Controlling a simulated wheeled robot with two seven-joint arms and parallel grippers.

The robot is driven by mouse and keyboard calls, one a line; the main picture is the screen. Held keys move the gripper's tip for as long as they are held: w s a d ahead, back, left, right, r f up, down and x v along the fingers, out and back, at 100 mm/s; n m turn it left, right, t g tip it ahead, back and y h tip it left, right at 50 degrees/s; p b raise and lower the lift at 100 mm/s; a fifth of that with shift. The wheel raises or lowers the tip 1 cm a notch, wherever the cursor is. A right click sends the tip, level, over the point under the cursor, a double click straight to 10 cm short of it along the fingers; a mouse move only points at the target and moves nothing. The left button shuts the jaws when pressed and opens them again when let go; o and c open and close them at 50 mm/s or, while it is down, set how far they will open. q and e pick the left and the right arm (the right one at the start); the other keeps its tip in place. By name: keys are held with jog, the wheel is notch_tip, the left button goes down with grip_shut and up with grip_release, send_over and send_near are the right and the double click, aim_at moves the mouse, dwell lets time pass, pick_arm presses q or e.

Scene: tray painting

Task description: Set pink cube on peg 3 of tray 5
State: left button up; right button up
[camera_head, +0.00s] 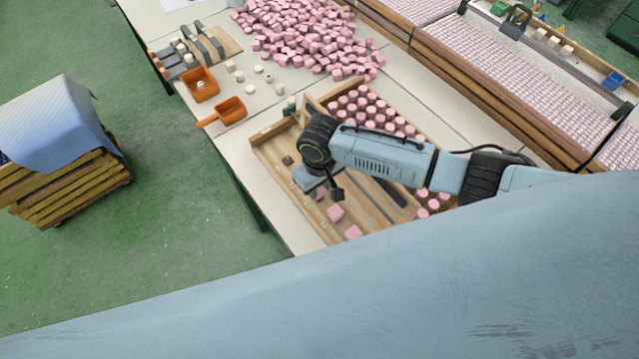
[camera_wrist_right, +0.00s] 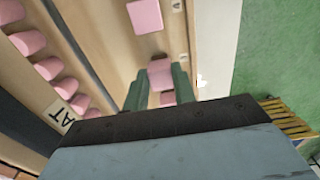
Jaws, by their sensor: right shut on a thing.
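A pink cube (camera_wrist_right: 160,73) sits between the dark green fingertips of my right gripper (camera_wrist_right: 159,83), which is shut on it. More pink shows just below it between the fingers; I cannot tell whether it is the same cube. In the head view my right gripper (camera_head: 328,190) is low over the near-left strip of the wooden tray (camera_head: 268,160). Loose pink cubes (camera_head: 335,213) and (camera_head: 353,231) lie in that strip; one also shows ahead of the gripper in the wrist view (camera_wrist_right: 145,15). Pegs and tray number are not readable. My left gripper is not in view.
Rows of pink pieces (camera_head: 365,107) fill the tray's far side. A large pink pile (camera_head: 300,40), orange scoops (camera_head: 230,111) and a board with grey bars (camera_head: 222,45) lie beyond on the white table. A cloth-covered pallet stack (camera_head: 55,125) stands at left.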

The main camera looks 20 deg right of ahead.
jog(key=shift+f, duration=0.55)
dwell(0.9)
jog(key=o, duration=1.5)
jog(key=shift+r+p, duration=0.1)
jog(key=shift+p, duration=0.25)
notch_tip(320, 180, up, 6)
jog(key=p, duration=0.7)
notch_tip(320, 180, up, 13)
jog(key=shift+r+p, duration=0.1)
jog(key=shift+p, duration=0.25)
